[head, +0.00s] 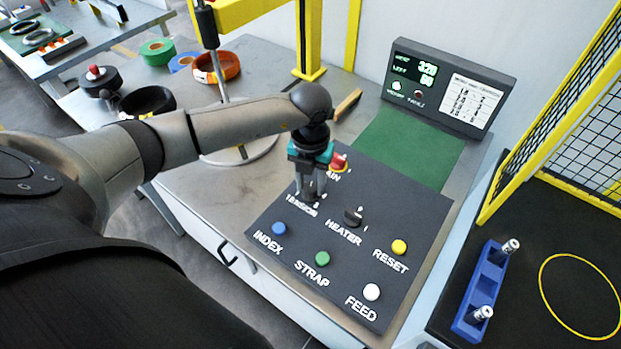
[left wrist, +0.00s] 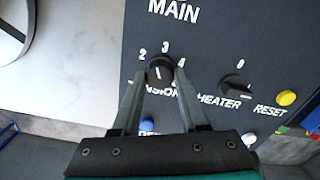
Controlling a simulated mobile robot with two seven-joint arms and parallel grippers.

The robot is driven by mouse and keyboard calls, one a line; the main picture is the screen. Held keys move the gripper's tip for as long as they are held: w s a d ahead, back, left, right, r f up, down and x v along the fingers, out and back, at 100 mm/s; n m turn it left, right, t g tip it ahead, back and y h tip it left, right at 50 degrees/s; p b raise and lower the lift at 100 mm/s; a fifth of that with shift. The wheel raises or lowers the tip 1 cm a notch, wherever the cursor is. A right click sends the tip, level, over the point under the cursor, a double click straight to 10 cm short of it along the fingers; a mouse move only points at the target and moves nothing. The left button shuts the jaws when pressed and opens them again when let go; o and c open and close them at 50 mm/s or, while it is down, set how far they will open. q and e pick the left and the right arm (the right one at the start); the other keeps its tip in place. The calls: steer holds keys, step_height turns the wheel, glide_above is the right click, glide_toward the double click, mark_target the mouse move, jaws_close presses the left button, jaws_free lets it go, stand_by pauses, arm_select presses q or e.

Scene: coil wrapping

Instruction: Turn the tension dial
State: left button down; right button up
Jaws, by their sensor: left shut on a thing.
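The tension dial (left wrist: 159,71) is a black round knob with a white mark, on a dark control panel (head: 405,205). Numbers 2, 3 and 4 show around it in the left wrist view. My left gripper (head: 312,192) reaches down over the panel from the left. In the left wrist view its two fingers (left wrist: 161,75) stand on either side of the dial and are shut on it. In the head view the gripper hides most of the dial. My right gripper is not in view.
The heater knob (head: 353,216) is right of the dial. Blue (head: 279,228), green (head: 322,258), white (head: 372,291) and yellow (head: 399,247) buttons lie nearby. A red main switch (head: 339,161) is behind the gripper. A display box (head: 450,85) stands at the back.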

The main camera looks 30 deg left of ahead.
mark_target(310, 187)
arm_select(q)
steer(key=n+p, duration=0.2)
steer(key=n, duration=0.4)
steer(key=shift+w+r+n+p, duration=0.1)
steer(key=shift+n+p, duration=0.2)
stand_by(0.5)
steer(key=shift+c, duration=2.2)
jaws_free()
step_height(310, 187, up, 15)
steer(key=shift+p, duration=0.3)
